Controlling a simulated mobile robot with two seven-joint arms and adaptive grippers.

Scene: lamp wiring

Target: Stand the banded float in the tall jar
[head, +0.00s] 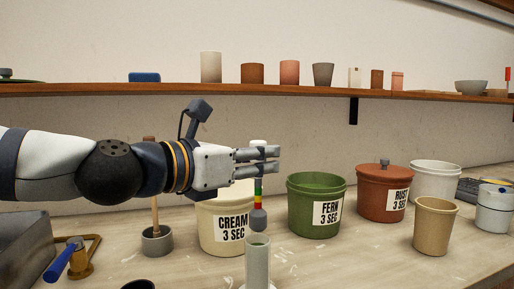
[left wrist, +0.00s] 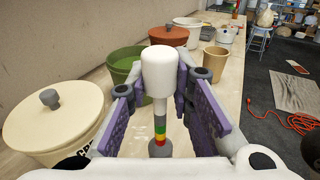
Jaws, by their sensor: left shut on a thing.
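The banded float (head: 258,200) has a white top, a stem with red, yellow and green bands, and a grey bulb at its lower end. My left gripper (head: 268,161) is shut on its upper part and holds it upright. The tall jar (head: 257,265) is a narrow, pale grey cylinder at the front of the bench. The bulb shows right at the jar's rim in the head view; I cannot tell if it is over the mouth or behind it. In the left wrist view the float (left wrist: 160,70) stands between the fingers (left wrist: 162,92); the jar is hidden. My right gripper is not in view.
Behind stand a cream bucket (head: 219,225), a green bucket (head: 314,208) and a rust bucket (head: 383,195). A tan cup (head: 434,228) and white containers are at right. A grey cup with a stick (head: 157,240) and a blue-handled tool (head: 60,262) are at left.

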